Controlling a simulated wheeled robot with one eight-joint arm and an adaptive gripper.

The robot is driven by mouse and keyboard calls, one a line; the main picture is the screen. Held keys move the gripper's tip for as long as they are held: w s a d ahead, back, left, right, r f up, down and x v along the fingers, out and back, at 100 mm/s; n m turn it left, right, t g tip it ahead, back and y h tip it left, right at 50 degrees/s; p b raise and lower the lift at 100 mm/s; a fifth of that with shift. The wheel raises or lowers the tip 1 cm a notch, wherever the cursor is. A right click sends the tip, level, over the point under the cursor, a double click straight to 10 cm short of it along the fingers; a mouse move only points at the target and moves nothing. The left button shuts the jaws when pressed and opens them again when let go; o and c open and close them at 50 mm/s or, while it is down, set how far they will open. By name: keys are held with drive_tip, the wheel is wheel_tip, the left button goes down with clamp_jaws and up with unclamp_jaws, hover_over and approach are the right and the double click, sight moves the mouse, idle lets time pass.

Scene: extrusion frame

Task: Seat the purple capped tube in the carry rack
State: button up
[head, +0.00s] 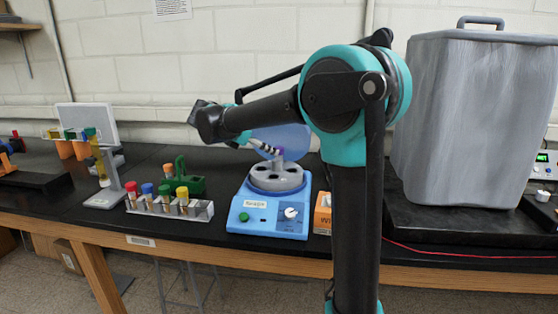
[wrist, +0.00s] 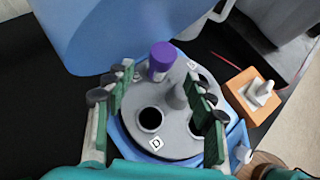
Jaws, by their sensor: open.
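The purple capped tube (wrist: 161,60) stands in a hole of the grey rotor (wrist: 185,128) of a blue centrifuge (head: 268,215). Its cap shows clear above the rotor in the wrist view; the body is mostly hidden. My gripper (wrist: 158,80) is open above the rotor, its green-padded fingers to the left and right of the tube, with nothing held between them. In the head view, my gripper (head: 265,148) is small and points down at the rotor. A green carrier with an upright handle (head: 184,184) stands left of the centrifuge, and may be the carry rack.
A pale rack (head: 203,211) holds several capped tubes in front of the green carrier. The blue lid (wrist: 120,30) stands raised behind the rotor. An orange box (wrist: 255,92) lies right of the centrifuge. A large grey container (head: 470,120) stands at the right.

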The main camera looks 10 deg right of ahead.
drive_tip(key=shift+x, duration=3.3)
drive_tip(key=shift+c, duration=0.4)
drive_tip(key=c, duration=1)
